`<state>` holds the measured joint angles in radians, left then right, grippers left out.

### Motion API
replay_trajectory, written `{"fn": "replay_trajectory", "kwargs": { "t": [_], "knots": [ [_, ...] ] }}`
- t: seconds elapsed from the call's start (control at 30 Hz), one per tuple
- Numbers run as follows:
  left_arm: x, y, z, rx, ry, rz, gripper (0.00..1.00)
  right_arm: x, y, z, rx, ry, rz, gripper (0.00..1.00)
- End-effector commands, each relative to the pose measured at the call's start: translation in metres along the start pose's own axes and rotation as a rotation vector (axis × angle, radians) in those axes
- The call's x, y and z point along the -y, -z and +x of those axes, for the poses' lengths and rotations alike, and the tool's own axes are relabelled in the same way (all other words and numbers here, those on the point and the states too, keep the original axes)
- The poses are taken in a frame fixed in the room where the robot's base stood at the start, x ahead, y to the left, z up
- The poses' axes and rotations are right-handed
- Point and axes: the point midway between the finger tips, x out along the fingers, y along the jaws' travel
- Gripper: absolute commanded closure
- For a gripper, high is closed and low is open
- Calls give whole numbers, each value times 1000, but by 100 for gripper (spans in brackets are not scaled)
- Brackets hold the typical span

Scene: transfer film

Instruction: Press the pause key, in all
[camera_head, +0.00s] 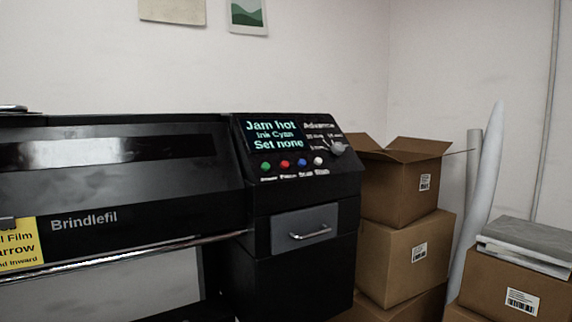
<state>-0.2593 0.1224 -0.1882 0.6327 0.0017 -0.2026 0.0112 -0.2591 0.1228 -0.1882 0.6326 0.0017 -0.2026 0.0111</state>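A black printer marked Brindlefil fills the left and middle of the head view. Its sloped control panel (290,181) carries a lit screen (274,135) reading "Jam hot", "Ink Cyan" and "Set none". Below the screen is a row of round keys: green (266,166), red (285,164), blue (302,162) and white (318,160). The small labels under the keys are blurred; the one under the red key looks like "Pause", but I cannot be sure. A grey knob (337,149) sits at the panel's right under "Advance". Neither of my grippers is in view.
A drawer (305,228) with a metal handle is below the panel. Stacked cardboard boxes (405,245) stand close on the right, the top one open. Pale rolls (482,185) lean behind them. A yellow label (18,243) is at the far left. Nothing blocks the panel's front.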

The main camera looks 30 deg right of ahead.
Motion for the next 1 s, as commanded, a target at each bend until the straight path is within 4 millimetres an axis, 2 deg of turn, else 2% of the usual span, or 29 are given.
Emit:
{"fn": "replay_trajectory", "kwargs": {
  "t": [0.07, 0.43, 1.0],
  "knots": [
    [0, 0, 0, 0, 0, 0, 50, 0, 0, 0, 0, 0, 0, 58],
    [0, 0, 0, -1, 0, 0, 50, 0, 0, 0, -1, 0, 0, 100],
    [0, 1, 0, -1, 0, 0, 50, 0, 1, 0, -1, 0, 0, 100]
  ]
}}
